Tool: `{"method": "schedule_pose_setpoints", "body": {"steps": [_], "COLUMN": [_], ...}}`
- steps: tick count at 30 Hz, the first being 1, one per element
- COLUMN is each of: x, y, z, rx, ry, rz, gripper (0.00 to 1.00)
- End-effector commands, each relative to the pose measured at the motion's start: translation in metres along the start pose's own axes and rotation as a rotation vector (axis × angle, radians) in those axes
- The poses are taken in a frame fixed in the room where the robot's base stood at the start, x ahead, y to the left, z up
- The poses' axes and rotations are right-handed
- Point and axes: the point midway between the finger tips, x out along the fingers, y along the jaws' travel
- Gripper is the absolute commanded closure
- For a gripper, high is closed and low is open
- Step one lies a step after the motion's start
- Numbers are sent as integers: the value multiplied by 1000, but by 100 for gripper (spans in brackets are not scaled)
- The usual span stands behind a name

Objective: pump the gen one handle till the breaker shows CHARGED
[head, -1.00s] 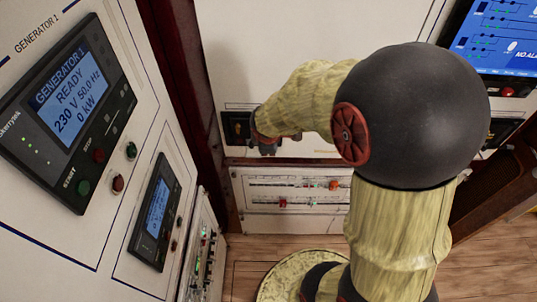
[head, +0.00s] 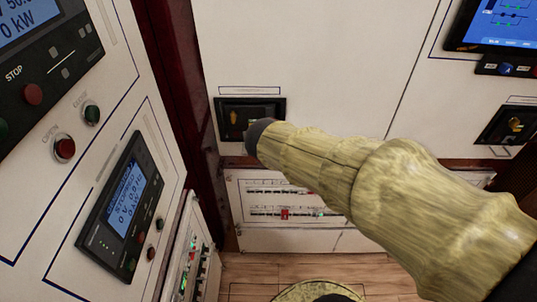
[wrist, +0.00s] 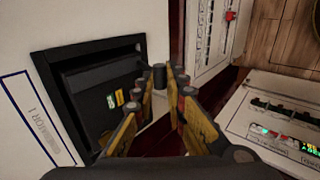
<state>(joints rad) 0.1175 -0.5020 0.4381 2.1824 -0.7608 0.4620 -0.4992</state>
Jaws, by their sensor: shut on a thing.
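In the head view my arm hides most of the gripper and handle.
The generator panel with a lit screen (head: 128,200) and buttons stands close at the left. A second black unit (head: 505,125) and a blue screen (head: 510,22) are at the right. A low panel with indicator rows (head: 285,214) is below. Wooden floor shows below that.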

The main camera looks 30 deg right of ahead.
Motion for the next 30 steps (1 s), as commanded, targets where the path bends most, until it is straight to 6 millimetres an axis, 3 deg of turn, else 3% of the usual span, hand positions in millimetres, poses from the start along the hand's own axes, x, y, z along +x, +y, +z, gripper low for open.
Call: {"method": "schedule_pose_setpoints", "body": {"steps": [22, 23, 30], "x": [2, 2, 2], "y": [-4, -5, -4], "z": [1, 1, 1], "rx": [-1, -1, -1], "ry": [-3, -3, -2], "rz": [23, 23, 24], "gripper": [100, 85, 72]}}
